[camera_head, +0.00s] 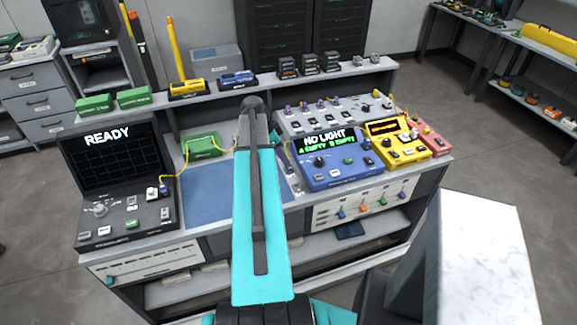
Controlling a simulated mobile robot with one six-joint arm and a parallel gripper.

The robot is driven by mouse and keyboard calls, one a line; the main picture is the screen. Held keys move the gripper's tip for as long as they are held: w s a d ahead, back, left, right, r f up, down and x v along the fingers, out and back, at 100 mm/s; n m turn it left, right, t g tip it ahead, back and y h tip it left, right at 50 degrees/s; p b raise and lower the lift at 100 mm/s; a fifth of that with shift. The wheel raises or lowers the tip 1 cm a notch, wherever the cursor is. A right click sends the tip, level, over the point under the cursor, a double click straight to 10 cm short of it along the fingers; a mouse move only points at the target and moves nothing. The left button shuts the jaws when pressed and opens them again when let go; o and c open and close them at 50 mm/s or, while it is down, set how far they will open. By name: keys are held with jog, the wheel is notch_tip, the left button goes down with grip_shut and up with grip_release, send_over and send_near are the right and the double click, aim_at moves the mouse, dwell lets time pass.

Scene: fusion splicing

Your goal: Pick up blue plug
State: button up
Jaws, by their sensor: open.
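A small blue plug (341,214) sits at the left end of a row of coloured plugs on the white front panel at the right half of the bench. Orange, purple and green plugs stand to its right. My teal and dark arm rises through the middle of the view, left of the blue plug and apart from it. I cannot make out my gripper; the arm's far end hides what lies behind it.
The blue device (327,160) reads NO LIGHT, beside a yellow device (397,142). A black READY unit (118,180) stands left. A blue mat (208,192) is partly behind my arm. A shelf (480,20) is at right. Open floor (455,120) lies between.

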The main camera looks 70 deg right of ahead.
jog(key=shift+f, duration=0.1)
jog(key=shift+p+x, duration=1.25)
jog(key=shift+x, duration=0.25)
jog(key=shift+p+x, duration=0.3)
jog(key=shift+x, duration=0.75)
jog(key=shift+w+d, duration=0.15)
grip_shut()
